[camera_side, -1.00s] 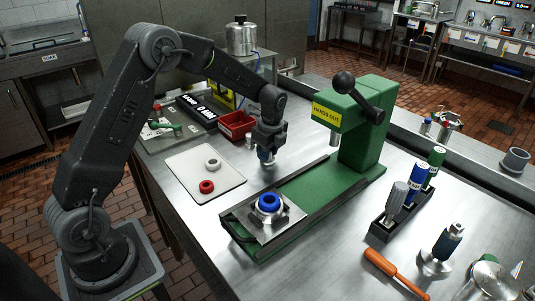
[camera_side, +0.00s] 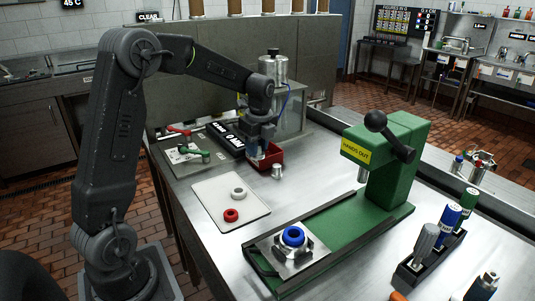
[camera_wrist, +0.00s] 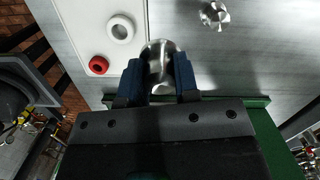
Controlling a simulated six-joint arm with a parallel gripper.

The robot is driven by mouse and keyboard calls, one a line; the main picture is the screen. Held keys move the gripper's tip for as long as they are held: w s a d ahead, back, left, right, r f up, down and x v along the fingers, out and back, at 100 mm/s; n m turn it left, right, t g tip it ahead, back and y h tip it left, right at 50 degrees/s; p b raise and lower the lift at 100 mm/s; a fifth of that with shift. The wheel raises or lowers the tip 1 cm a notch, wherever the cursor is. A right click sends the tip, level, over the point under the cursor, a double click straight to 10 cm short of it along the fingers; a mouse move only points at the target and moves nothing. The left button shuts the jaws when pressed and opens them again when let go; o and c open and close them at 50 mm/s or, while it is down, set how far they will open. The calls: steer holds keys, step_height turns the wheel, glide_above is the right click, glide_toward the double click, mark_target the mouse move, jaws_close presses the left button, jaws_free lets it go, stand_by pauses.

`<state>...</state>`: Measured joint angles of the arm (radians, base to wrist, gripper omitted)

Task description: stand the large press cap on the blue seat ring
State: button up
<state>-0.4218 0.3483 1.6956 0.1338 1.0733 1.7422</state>
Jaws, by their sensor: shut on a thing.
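My gripper (camera_side: 259,152) is shut on a shiny metal press cap (camera_wrist: 160,62), which sits between its blue fingertips in the wrist view. In the side view my gripper is in front of the red bin, behind the white tray, and the cap is hard to make out. The blue seat ring (camera_side: 292,236) lies on the metal plate at the front end of the green press (camera_side: 345,222), well to the front right of my gripper. The wrist view does not show the blue ring.
A smaller-looking metal piece (camera_side: 277,171) stands right of my gripper. The white tray (camera_side: 212,208) holds a white ring (camera_side: 238,193) and a red ring (camera_side: 231,215). The press head and lever (camera_side: 388,135) rise at the right. A rack of bottles (camera_side: 430,262) stands front right.

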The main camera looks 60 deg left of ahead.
steer(key=s+d+m, duration=0.2)
steer(key=d, duration=0.6)
steer(key=s+d+m, duration=0.1)
steer(key=s+d, duration=0.1)
steer(key=d, duration=0.7)
steer(key=s+d+r+m, duration=0.1)
steer(key=s+d+m, duration=0.1)
steer(key=d, duration=0.7)
steer(key=shift+s+d+m+t, duration=0.2)
steer(key=shift+s+m+t, duration=0.1)
steer(key=shift+s, duration=0.2)
steer(key=shift+f, duration=1.7)
steer(key=shift+f, duration=0.5)
steer(key=o, duration=1.1)
steer(key=shift+c, duration=0.2)
step_height(320, 180, up, 14)
steer(key=d, duration=0.1)
steer(key=shift+s+d, duration=0.2)
steer(key=shift+d, duration=0.05)
steer(key=shift+s+f, duration=0.1)
